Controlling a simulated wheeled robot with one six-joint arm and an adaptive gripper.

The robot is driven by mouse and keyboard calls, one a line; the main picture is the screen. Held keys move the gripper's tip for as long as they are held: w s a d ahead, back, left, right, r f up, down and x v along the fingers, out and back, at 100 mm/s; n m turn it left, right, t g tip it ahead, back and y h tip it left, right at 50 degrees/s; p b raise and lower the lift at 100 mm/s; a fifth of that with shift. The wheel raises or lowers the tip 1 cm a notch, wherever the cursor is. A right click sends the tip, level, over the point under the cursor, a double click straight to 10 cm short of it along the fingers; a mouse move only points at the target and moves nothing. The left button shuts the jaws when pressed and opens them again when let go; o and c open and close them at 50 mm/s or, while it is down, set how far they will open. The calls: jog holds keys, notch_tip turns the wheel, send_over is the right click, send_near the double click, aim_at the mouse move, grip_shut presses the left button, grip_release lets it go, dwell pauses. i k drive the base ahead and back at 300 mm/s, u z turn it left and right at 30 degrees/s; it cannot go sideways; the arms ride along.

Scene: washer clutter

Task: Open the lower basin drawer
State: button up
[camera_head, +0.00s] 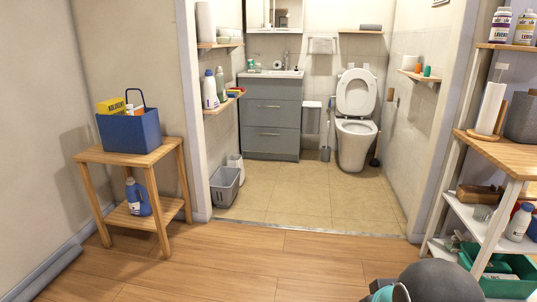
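The grey basin cabinet (299,125) stands against the back wall of the bathroom, left of the toilet. Its lower drawer (270,145) looks shut, its front level with the rest of the cabinet. A pale bar handle (270,134) runs across the upper part of that drawer front. The upper drawer (270,117) also looks shut. My gripper is not seen. Dark rounded parts at the bottom right edge appear to be my own arm, far from the cabinet.
The doorway opens onto a clear tiled floor (290,195). A grey bin (225,187) stands just inside on the left. The toilet (356,130) is at the right. A wooden side table (130,160) stands left, outside; a loaded shelf (510,165) stands right.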

aim_at(260, 139)
jog(key=u, duration=0.1)
jog(key=i, duration=3.7)
jog(key=z, duration=0.3)
jog(key=i, duration=1.05)
